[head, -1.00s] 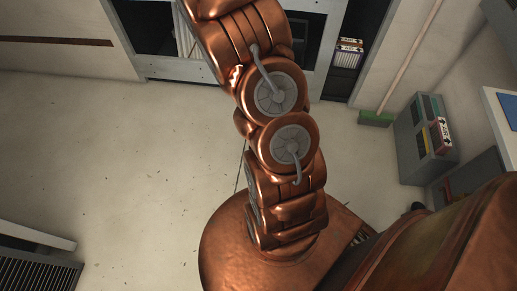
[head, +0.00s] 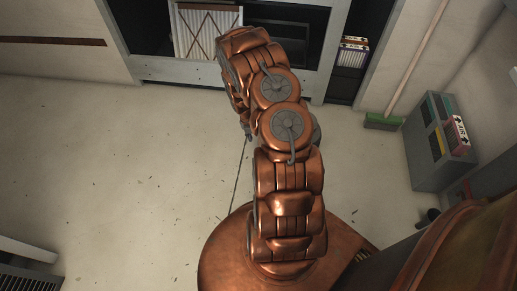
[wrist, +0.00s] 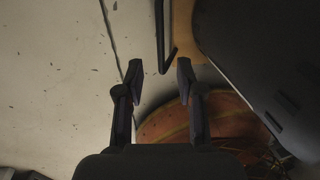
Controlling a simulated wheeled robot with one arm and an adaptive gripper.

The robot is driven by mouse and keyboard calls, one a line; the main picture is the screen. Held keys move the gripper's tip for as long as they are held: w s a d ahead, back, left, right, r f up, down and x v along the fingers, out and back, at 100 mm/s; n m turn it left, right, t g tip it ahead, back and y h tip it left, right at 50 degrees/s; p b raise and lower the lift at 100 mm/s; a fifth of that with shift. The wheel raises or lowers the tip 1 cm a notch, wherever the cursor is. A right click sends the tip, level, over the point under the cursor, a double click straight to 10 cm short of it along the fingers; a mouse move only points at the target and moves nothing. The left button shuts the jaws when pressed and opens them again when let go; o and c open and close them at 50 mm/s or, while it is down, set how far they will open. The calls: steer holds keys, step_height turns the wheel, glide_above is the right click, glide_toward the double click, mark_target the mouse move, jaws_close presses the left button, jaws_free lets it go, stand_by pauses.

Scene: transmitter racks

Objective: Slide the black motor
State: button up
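I cannot pick out a black motor with certainty in either view. My gripper (wrist: 161,78) shows in the wrist view with its two dark fingers spread apart and nothing between them. It points down over the pale floor and my own copper base. In the head view my arm hides the gripper. A large dark rounded shape fills the right of the wrist view; I cannot tell what it is. A thin dark bent bar (wrist: 161,35) shows just beyond the fingertips.
A rack (head: 190,69) with a dark opening and a white slatted panel (head: 207,32) stands at the back. The floor (head: 120,150) at left is mostly clear.

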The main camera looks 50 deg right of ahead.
steer(key=f+b, duration=0.1)
steer(key=f, duration=0.1)
steer(key=s+f+b, duration=0.1)
steer(key=f, duration=0.2)
steer(key=f+b, duration=0.1)
steer(key=f, duration=0.1)
steer(key=shift+s+d+f, duration=0.15)
steer(key=shift+d+f, duration=0.05)
steer(key=shift+d, duration=0.2)
jaws_close()
stand_by(0.3)
